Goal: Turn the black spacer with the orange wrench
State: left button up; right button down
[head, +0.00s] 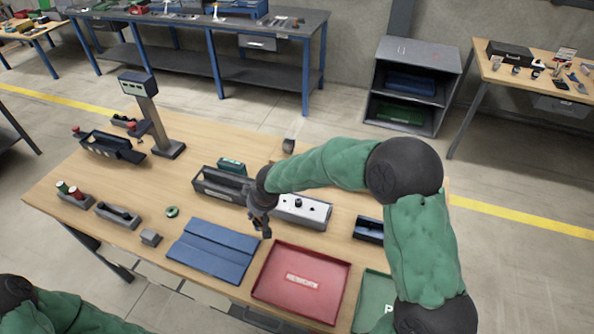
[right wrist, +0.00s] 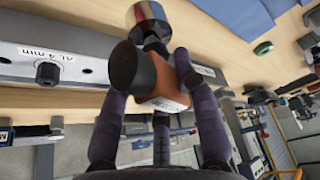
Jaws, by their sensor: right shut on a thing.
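My right gripper (head: 262,226) hangs above the table beside the left end of a pale fixture block (head: 312,213). In the right wrist view, its dark fingers (right wrist: 155,85) are shut on the orange wrench (right wrist: 164,101), an orange body with a white label and a black round end. A shiny metal cylinder (right wrist: 146,20) shows just beyond it; I cannot tell whether it belongs to the wrench. The black spacer (right wrist: 47,72) sits on the pale bar marked "AL 4 mm", apart from the wrench. It shows small on the block in the head view (head: 298,202). My left gripper is out of view.
A blue mat (head: 213,245), a red tray (head: 300,285) and a green tray (head: 372,312) line the front edge. A dark bin (head: 369,230) lies right of the fixture, an open grey bin (head: 215,188) left of it. A post stand (head: 150,115) rises at the back left.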

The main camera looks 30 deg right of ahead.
jog(key=w+d+r+n+y+p, duration=0.1)
jog(key=d+r+n+p, duration=0.1)
jog(key=d, duration=0.5)
jog(key=w+d+r+n+g+p, duration=0.1)
jog(key=d+r+n+p, duration=0.1)
jog(key=d+r, duration=0.2)
jog(key=d, duration=0.3)
jog(key=shift+d+r+n+y+p, duration=0.15)
jog(key=shift+d+n+y+p, duration=0.15)
jog(key=shift+n+y+p, duration=0.1)
jog(key=shift+f+b, duration=2.15)
jog(key=shift+b, duration=0.35)
jog(key=shift+f+b, duration=0.85)
jog(key=shift+f, duration=0.15)
dwell(0.5)
